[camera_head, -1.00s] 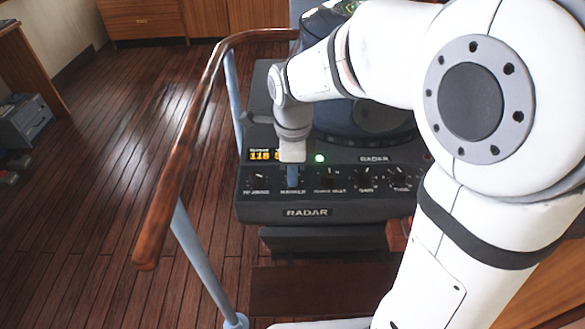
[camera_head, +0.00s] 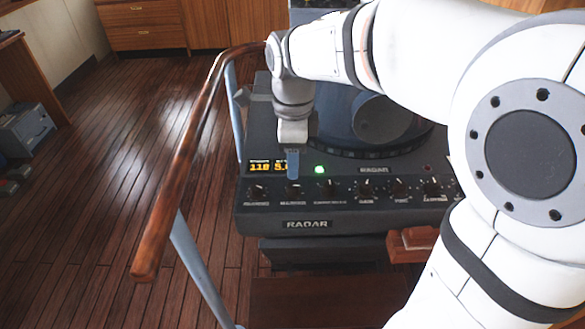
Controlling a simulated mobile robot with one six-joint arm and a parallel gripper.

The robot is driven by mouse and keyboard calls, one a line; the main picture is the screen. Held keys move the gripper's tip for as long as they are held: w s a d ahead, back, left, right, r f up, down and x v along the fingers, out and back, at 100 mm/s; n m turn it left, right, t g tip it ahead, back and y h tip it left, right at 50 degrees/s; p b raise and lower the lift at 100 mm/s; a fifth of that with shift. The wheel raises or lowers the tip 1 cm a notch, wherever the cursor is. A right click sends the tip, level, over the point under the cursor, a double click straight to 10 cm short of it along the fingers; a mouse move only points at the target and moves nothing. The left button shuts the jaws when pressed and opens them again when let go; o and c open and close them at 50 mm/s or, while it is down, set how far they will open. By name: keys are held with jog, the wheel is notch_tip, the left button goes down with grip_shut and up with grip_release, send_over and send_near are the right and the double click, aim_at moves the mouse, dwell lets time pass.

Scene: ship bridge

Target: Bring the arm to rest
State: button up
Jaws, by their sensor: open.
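My gripper (camera_head: 292,168) hangs fingers down from my white arm, over the front panel of the radar console (camera_head: 308,224). Its fingertips show as a narrow blue-grey shape in front of the orange display (camera_head: 261,167), above the row of black knobs (camera_head: 293,192). The two fingers overlap from this side, and nothing shows held between them. The gap between the fingertips and the panel is hard to judge, but the knob below is in plain view. The gripper is open.
A wooden handrail (camera_head: 190,160) on blue-grey posts runs close along the console's left side. A green lamp (camera_head: 319,169) glows on the panel. A grey box (camera_head: 24,126) sits on the floor at far left. The wooden floor left of the rail is mostly clear.

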jog(key=shift+r, duration=0.3)
jog(key=shift+s+d, duration=0.1)
jog(key=shift+d, duration=0.1)
jog(key=s+d+f+n+t, duration=0.2)
jog(key=s+d+f+n, duration=0.2)
jog(key=s+d+n, duration=0.7)
jog(key=s+n, duration=0.1)
jog(key=n, duration=0.6)
jog(key=shift+s+d+f+n+t, duration=0.15)
jog(key=shift+d+n+t, duration=0.25)
